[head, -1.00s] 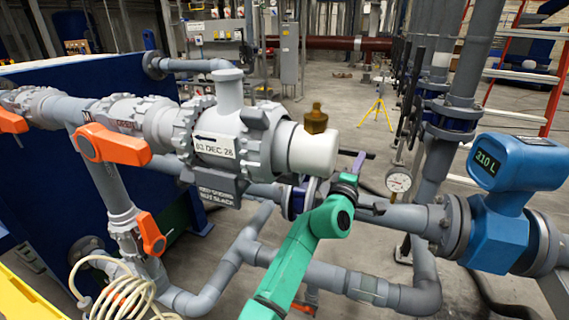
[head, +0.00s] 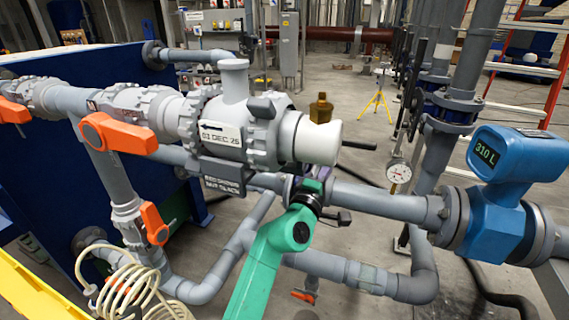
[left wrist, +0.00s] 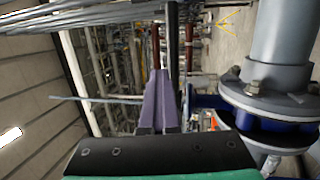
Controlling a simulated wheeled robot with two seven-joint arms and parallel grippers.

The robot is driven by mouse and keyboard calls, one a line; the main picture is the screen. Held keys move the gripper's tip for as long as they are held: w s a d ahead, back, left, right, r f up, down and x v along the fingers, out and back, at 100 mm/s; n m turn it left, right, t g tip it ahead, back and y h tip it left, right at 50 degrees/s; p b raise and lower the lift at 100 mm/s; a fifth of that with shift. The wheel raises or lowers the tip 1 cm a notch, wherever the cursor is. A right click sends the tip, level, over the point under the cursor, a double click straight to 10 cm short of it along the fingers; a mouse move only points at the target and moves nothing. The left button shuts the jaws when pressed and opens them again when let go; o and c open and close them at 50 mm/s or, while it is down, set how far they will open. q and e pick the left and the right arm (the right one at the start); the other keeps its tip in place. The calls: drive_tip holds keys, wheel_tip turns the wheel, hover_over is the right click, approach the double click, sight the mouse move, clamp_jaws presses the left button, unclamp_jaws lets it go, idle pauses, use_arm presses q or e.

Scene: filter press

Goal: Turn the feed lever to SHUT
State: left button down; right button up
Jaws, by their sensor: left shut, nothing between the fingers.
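A black bar-like lever (head: 358,145) sticks out to the right behind the white cap of the grey valve body in the head view. I take it for the feed lever, but no SHUT mark is readable. In the left wrist view a dark bar (left wrist: 172,50) stands upright just beyond the fingers; I cannot tell whether they touch it. My left gripper (head: 322,173), on the green arm, is below and left of the lever's end, partly hidden by its own wrist. Its purple fingers (left wrist: 157,95) are closed together and empty. My right gripper is out of view.
Orange-handled valves (head: 117,134) are on the grey pipes at left. A brass fitting (head: 321,108) stands behind the white cap. A pressure gauge (head: 398,172) and a blue meter reading 310 L (head: 518,160) are at right. A flanged pipe (left wrist: 275,105) is close beside the fingers.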

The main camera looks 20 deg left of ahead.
use_arm(q)
drive_tip(key=s+a+b, duration=0.1)
drive_tip(key=s+a, duration=0.2)
drive_tip(key=a, duration=0.7)
drive_tip(key=shift+a+b, duration=0.35)
drive_tip(key=shift+a, duration=0.05)
drive_tip(key=shift+c, duration=2)
unclamp_jaws()
drive_tip(key=shift+w, duration=0.1)
